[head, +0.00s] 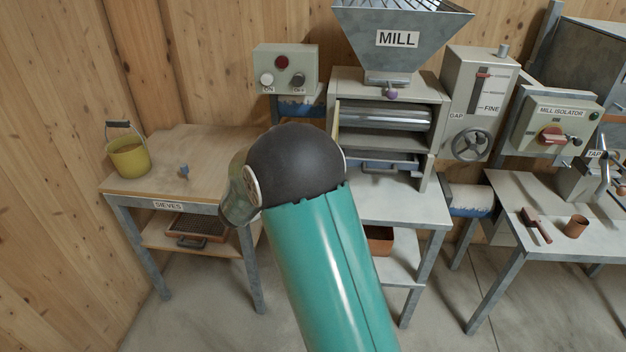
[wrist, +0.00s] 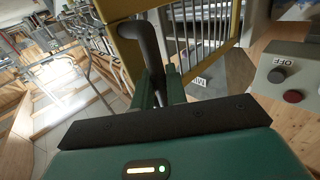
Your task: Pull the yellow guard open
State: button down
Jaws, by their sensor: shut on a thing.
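The yellow guard (wrist: 122,10) fills the top of the wrist view, a yellow frame with upright grey bars. A dark curved handle (wrist: 146,42) on it runs down between my fingers. My gripper (wrist: 160,88) is shut on this handle. In the head view, only a thin, pale yellow edge of the guard (head: 337,115) shows at the left side of the mill opening, seen nearly edge-on. The mill rollers (head: 385,118) are exposed to its right. My arm hides the gripper and the handle in the head view.
A control box (head: 285,70) with ON and OFF buttons stands left of the mill; it also shows at right in the wrist view (wrist: 290,75). The sieve table (head: 150,185) with a yellow bucket (head: 127,157) is at left. A bench (head: 560,230) stands at right.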

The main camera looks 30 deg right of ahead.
jog(key=c, duration=1.5)
grip_release()
jog(key=shift+w+d, duration=0.15)
jog(key=shift+d, duration=0.1)
jog(key=shift+a, duration=0.15)
jog(key=s+a, duration=0.1)
jog(key=a, duration=1.2)
jog(key=shift+a, duration=0.4)
jog(key=shift+s, duration=0.1)
jog(key=shift+r, duration=0.1)
